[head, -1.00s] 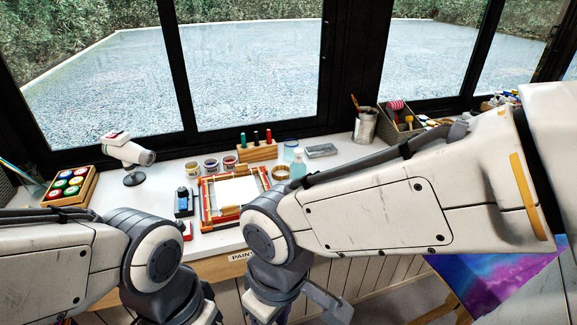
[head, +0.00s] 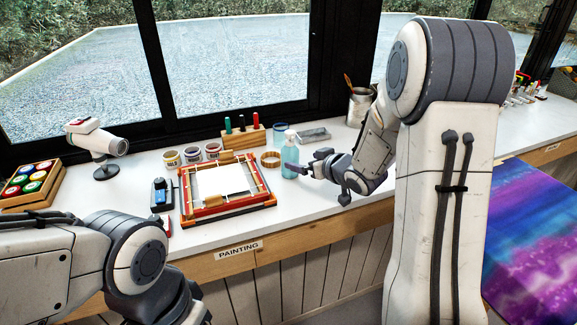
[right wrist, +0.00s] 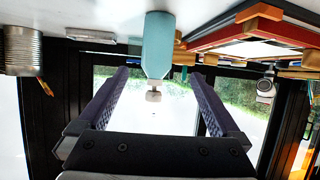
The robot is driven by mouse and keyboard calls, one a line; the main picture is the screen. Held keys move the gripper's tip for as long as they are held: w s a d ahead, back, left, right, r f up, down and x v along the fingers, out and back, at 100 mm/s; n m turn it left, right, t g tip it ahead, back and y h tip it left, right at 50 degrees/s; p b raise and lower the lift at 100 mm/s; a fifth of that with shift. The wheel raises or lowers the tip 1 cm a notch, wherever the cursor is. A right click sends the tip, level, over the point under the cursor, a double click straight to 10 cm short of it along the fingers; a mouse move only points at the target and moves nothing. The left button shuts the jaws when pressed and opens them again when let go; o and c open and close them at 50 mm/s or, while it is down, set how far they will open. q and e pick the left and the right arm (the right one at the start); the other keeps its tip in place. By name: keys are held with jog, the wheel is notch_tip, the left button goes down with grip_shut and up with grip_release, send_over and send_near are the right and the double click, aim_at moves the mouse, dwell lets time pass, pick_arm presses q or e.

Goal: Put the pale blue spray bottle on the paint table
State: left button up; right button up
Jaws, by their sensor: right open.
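The pale blue spray bottle (head: 290,156) stands upright on the white table with the PAINTING label (head: 238,250). It is right of the framed screen and has a pale top. My right gripper (head: 306,164) is low over the table, close to the bottle's right side. In the upside-down right wrist view, the bottle (right wrist: 157,45) shows ahead, lined up with the gap between the open fingers (right wrist: 157,74). Nothing is gripped, and I cannot tell whether a finger touches the bottle. My left arm shows at lower left; its gripper is out of view.
A red-and-wood frame (head: 225,208) with white paper lies left of the bottle. A tape roll (head: 271,159), a wooden block with colored handles (head: 242,136) and a grey box (head: 313,135) are close by. A metal can (head: 360,106) stands behind my right arm.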

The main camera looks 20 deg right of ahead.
aim_at(295, 157)
jog(key=x, duration=0.4)
jog(key=shift+w+d, duration=0.2)
jog(key=shift+w, duration=0.05)
jog(key=shift+x, duration=3.05)
grip_shut()
